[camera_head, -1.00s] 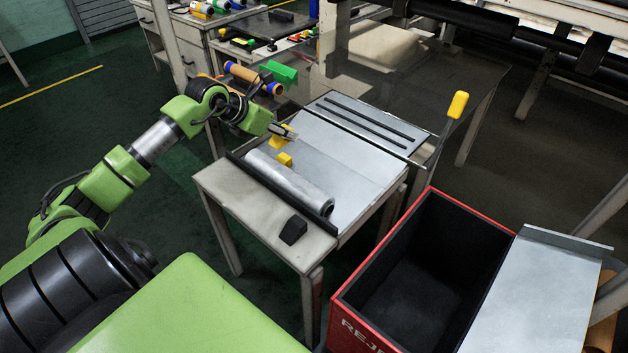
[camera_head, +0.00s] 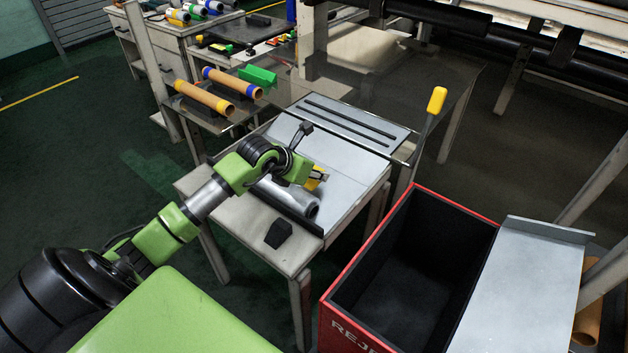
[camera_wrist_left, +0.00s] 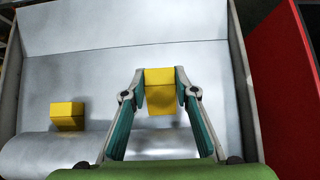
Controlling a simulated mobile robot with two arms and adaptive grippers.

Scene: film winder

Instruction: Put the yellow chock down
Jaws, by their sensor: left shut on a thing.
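My left gripper (camera_head: 318,179) is shut on a yellow chock (camera_wrist_left: 160,98), which sits between its two fingertips in the left wrist view (camera_wrist_left: 161,84). The chock shows partly past the gripper in the head view (camera_head: 312,186). My right gripper is not in view.
A black wedge (camera_head: 279,234) lies on the table's near ledge. A red reject bin (camera_head: 460,204) stands close on the right. A yellow-handled lever (camera_head: 436,101) rises at the table's right corner. Cardboard-cored rolls (camera_head: 205,100) lie behind. The far metal top is clear.

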